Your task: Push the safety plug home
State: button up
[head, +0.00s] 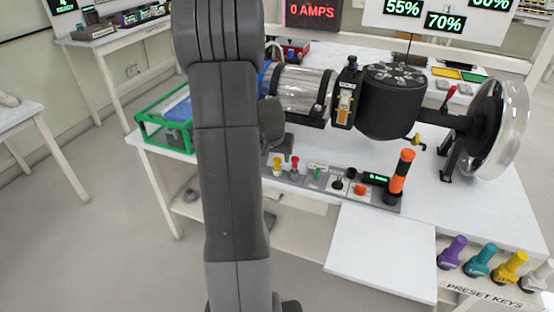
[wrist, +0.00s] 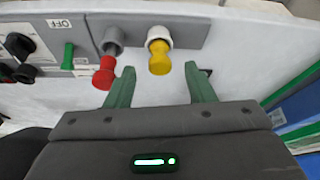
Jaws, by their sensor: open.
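A yellow plug (wrist: 159,58) stands in a white collar (wrist: 160,36) on the grey panel. A red plug (wrist: 104,72) stands beside it at a grey socket (wrist: 113,40). I cannot tell which one is the safety plug. Both also show small in the head view, the yellow one (head: 277,166) left of the red one (head: 294,166). My gripper (wrist: 159,68) is open, with its green fingers spread apart. The yellow plug lies between the fingertips in the picture; contact is not visible. The red plug is just outside the left finger. In the head view my arm hides the fingers.
A green lever (wrist: 68,56) and black knobs (wrist: 19,45) sit on the same panel. An orange and black post (head: 401,175) rises at the panel's right end. The large black machine (head: 395,100) stands behind. A green-framed box (head: 165,128) is at the left.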

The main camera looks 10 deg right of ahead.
aim_at(277, 160)
jog(key=v, duration=1)
jog(key=shift+r, duration=0.15)
jog(key=x, duration=1.4)
jog(key=shift+s+r, duration=0.1)
jog(key=shift+r, duration=0.1)
jog(key=shift+s+f, duration=0.1)
